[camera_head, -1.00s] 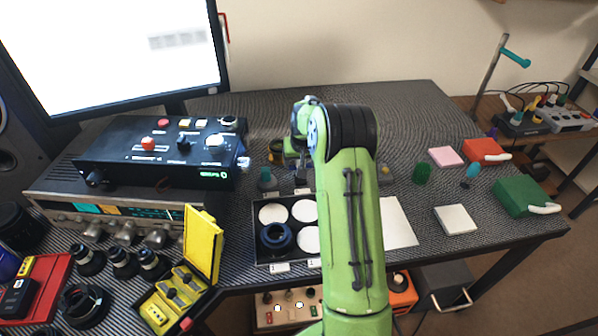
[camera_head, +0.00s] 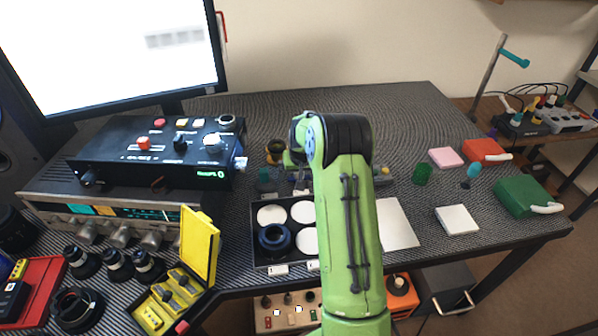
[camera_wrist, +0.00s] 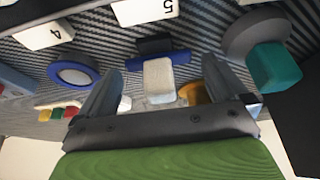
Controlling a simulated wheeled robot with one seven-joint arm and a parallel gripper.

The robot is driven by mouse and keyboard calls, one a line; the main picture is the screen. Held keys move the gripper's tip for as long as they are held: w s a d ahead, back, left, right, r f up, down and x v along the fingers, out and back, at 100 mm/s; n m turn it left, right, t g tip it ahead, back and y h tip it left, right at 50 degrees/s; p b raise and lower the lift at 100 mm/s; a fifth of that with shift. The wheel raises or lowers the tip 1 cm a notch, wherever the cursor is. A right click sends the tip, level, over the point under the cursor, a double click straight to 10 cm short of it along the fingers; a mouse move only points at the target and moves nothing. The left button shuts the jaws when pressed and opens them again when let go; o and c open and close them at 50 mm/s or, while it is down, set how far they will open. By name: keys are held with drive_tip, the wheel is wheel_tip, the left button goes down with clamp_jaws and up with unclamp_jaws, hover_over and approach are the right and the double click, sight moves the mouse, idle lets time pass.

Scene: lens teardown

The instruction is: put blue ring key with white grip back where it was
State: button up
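In the wrist view, a white block-shaped grip (camera_wrist: 158,76) with a blue part (camera_wrist: 176,58) behind it lies between my fingers; this looks like the blue ring key with white grip. My gripper (camera_wrist: 160,68) is open, with a finger on either side and visible gaps to the white grip. Another blue ring (camera_wrist: 52,72) with a pale centre is farther left. In the head view, my arm hides most of the gripper and the spot around it, so the key is not clear there.
A dark ring with a teal grip (camera_wrist: 275,66) lies right of my fingers. Number labels 4 (camera_wrist: 43,36) and 5 (camera_wrist: 145,10) are nearby.

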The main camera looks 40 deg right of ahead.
drive_tip(key=s+a+r+p, duration=0.1)
drive_tip(key=s+a+r, duration=0.2)
drive_tip(key=r, duration=0.4)
drive_tip(key=s+a+r+n+p, duration=0.1)
drive_tip(key=s+a+r, duration=0.15)
drive_tip(key=r, duration=0.35)
drive_tip(key=s+a+r+p, duration=0.2)
drive_tip(key=s+a+r, duration=0.15)
drive_tip(key=r, duration=0.35)
drive_tip(key=s+a+r+n, duration=0.2)
drive_tip(key=s+a+r, duration=0.3)
drive_tip(key=s+a, duration=0.35)
drive_tip(key=s+a+n+y, duration=0.1)
drive_tip(key=s+a, duration=0.2)
drive_tip(key=s, duration=0.5)
drive_tip(key=s+a+n+t+y, duration=0.1)
drive_tip(key=s+a, duration=0.3)
drive_tip(key=s, duration=0.3)
drive_tip(key=shift+s+a+f, duration=0.15)
drive_tip(key=shift+s+f, duration=0.15)
drive_tip(key=shift+s, duration=0.05)
